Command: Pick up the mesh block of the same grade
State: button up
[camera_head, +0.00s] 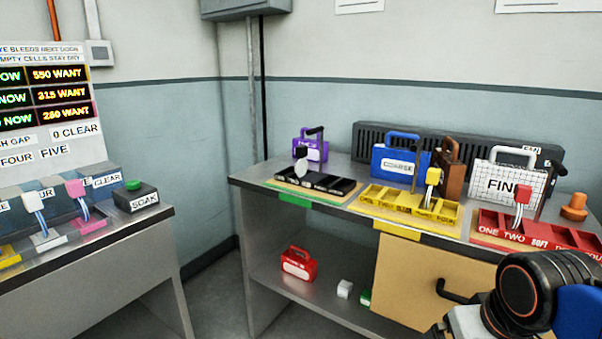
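A white block with a dark grid pattern (493,183), a light handle and the label FINE stands at the back of the right bench. A blue block (393,164) labelled COARSE, with a blue handle, stands to its left. A smaller purple block (309,152) with a white label stands further left, partly behind a dark lever. A red block (299,264) with a handle and a label too small to read sits on the lower shelf. Part of my arm shows at the lower right; my gripper's fingers are not in view.
Black (328,184), yellow (409,203) and red (486,232) compartment trays line the bench front. A brown block (453,177) and an orange knob (573,207) stand near the back. A left bench holds a SOAK box (137,198) below a lit board (42,90). Floor shows between the benches.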

aim_at(395, 164)
jog(key=i+j+z, duration=0.1)
jog(key=j+z, duration=0.3)
jog(key=j, duration=0.15)
jog(key=j+z, duration=0.35)
jog(key=j, duration=0.25)
jog(key=j+z, duration=0.4)
jog(key=j, duration=0.2)
